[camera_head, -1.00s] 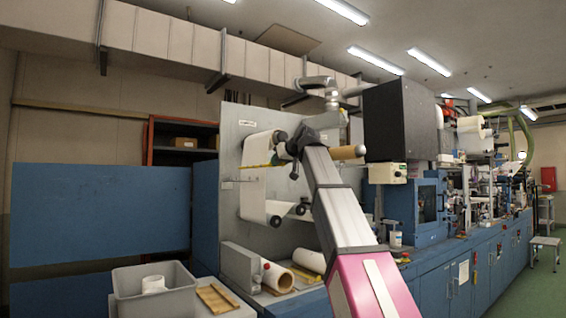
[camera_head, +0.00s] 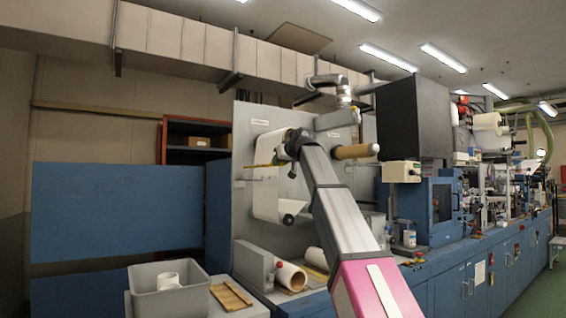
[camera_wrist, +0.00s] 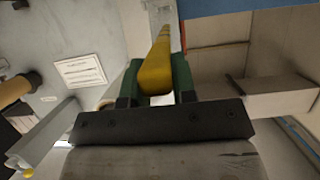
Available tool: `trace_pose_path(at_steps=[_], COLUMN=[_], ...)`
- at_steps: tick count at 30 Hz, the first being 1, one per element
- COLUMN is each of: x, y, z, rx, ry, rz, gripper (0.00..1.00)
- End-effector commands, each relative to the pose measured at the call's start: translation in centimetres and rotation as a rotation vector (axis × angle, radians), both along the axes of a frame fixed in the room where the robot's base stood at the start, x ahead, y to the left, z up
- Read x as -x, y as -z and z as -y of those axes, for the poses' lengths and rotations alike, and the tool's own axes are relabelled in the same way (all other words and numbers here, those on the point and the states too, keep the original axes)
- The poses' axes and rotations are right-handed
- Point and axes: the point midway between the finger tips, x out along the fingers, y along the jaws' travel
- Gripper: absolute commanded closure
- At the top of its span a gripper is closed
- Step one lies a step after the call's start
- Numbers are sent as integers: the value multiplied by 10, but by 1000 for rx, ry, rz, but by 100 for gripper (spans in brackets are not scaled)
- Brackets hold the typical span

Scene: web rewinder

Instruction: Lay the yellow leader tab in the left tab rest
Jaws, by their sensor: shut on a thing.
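The yellow leader tab (camera_wrist: 155,72) is a long, narrow strip between the green fingers of my gripper (camera_wrist: 158,82) in the wrist view. My gripper is shut on it, and the strip runs away from the fingers toward the top. In the head view a thin yellow strip (camera_head: 259,165) shows at the left of my arm's end, by the white web and roll. My fingers are mostly hidden there behind my own arm. I cannot make out the left tab rest for certain. A pale fitting (camera_wrist: 163,14) shows beyond the tab's far end.
The white web (camera_head: 266,196) hangs on the grey upright panel (camera_head: 246,135). A brown core (camera_head: 354,152) sticks out at the right. Below are a paper roll (camera_head: 290,276), a grey bin (camera_head: 140,279) and a wooden tray (camera_head: 231,295). A blue panel (camera_head: 115,225) stands at the left.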

Motion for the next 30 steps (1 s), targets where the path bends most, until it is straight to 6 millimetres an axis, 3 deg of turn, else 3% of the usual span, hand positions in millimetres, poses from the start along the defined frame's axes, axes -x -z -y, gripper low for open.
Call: trace_pose_path(at_steps=[8, 18, 30], x=[-21, -18, -19], y=[-1, 31, 46], z=[-14, -12, -12], rx=[0, -1, 0], ry=[0, 0, 0], rz=[1, 1, 1], gripper=[100, 100, 100])
